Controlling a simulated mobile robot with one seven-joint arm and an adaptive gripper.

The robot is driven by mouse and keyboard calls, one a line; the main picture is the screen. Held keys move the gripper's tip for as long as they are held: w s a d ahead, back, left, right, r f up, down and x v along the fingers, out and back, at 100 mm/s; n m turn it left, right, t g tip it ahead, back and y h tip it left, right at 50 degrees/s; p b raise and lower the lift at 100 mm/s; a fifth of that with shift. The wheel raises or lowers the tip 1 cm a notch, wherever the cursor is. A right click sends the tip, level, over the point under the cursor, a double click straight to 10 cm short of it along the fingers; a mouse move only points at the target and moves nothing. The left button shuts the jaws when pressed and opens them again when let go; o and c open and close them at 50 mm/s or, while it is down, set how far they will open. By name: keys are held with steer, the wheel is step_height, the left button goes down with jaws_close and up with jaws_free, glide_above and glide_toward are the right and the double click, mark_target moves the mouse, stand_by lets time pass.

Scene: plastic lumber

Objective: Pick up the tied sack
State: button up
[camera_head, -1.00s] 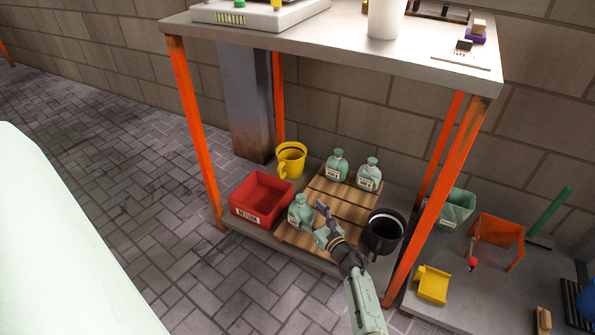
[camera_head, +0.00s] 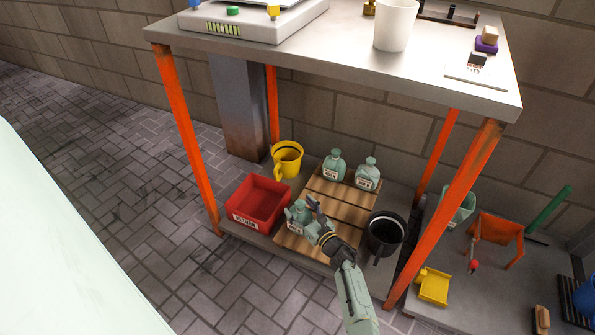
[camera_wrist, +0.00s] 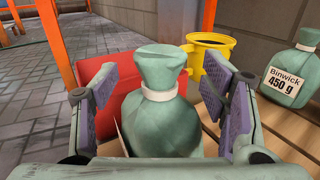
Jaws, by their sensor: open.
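A green tied sack (camera_head: 298,217) stands at the front left of a wooden slatted pallet (camera_head: 341,212) on the low shelf. In the wrist view this sack (camera_wrist: 160,115) stands upright between my fingers, its white tie band facing me. My gripper (camera_head: 312,212) is open, with one purple-padded finger on each side of the sack; in the wrist view the gripper (camera_wrist: 162,98) shows a gap by each finger. Two more green sacks stand at the back of the pallet, one on the left (camera_head: 333,167) and one on the right (camera_head: 368,176). A label on one sack (camera_wrist: 288,75) reads "Binwick 450 g".
A red bin (camera_head: 258,203) marked RETURN stands left of the pallet, with a yellow mug-like pot (camera_head: 287,160) behind it. A black pot (camera_head: 384,234) stands on the right. Orange legs (camera_head: 185,135) and the tabletop (camera_head: 330,62) frame the shelf.

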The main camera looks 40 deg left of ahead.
steer(key=shift+a, duration=0.15)
steer(key=shift+s, duration=0.1)
jaws_close()
stand_by(0.8)
stand_by(0.4)
